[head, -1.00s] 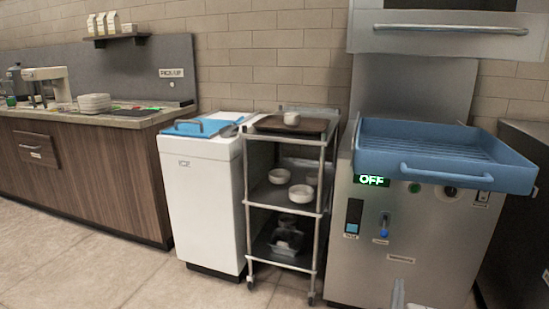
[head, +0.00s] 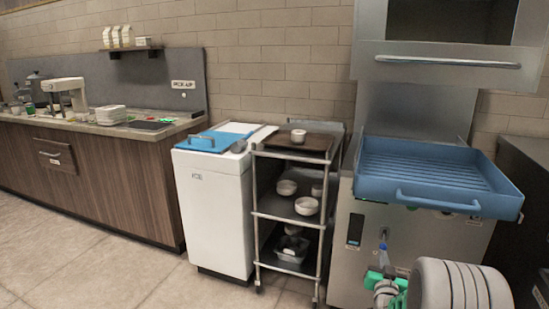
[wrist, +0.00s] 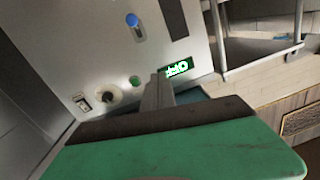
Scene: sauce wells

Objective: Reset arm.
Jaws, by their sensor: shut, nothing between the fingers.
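My gripper (wrist: 158,82) is shut and empty in the wrist view, its narrow fingers pointing at the steel machine's front panel, below the green-lit OFF display (wrist: 176,69) as it appears upside down. The green gripper body fills the bottom of that view. In the head view my arm is at the lower right, with green parts in front of the steel machine (head: 343,270). The fingertips are hard to make out there. I cannot tell whether they touch the panel.
A blue rack (head: 440,199) juts out from the machine above my arm. A steel cart (head: 268,213) with bowls stands left of it, beside a white bin (head: 215,215) with a blue lid handle. A wooden counter (head: 110,170) is further left. Floor (head: 130,270) at left is clear.

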